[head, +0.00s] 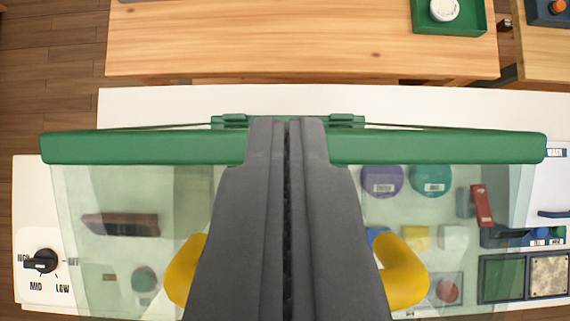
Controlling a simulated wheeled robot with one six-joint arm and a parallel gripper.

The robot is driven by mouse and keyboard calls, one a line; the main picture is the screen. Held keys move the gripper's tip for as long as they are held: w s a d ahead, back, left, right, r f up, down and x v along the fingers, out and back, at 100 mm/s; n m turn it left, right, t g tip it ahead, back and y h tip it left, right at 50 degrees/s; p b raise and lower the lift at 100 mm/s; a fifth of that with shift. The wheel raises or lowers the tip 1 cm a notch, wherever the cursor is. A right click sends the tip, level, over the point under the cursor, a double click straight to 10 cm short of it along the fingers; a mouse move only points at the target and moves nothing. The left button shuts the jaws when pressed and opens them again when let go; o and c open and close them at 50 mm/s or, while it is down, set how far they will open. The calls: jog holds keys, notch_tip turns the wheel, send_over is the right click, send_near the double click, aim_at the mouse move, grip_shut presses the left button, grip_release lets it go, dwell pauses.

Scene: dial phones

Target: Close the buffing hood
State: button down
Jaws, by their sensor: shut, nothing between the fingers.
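The buffing hood has a green bar (140,147) across the picture and a clear panel (160,180) below it. Small green hinge-like parts (232,121) show behind the bar near the far edge of the white worktop. Yellow curved pieces (405,275) show on both sides of my gripper, like the ends of a handle; the middle is hidden. My gripper (287,124) is shut and empty, with its dark grey fingers over the middle of the green bar. I cannot tell whether it touches the bar, or how far the hood is tilted.
Through the panel I see a brown block (120,224), a purple disc (382,181), a teal disc (431,180) and a red piece (482,205). A black dial (41,261) with speed marks is at left. A wooden table (250,40) with a green tray (478,28) stands beyond.

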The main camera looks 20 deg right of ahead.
jog(key=shift+s+a+r, duration=0.1)
jog(key=shift+s+a, duration=0.2)
jog(key=shift+s, duration=0.6)
jog(key=shift+s+a+f, duration=0.3)
jog(key=shift+s+f, duration=0.15)
jog(key=shift+s, duration=0.35)
jog(key=shift+s+a, duration=0.1)
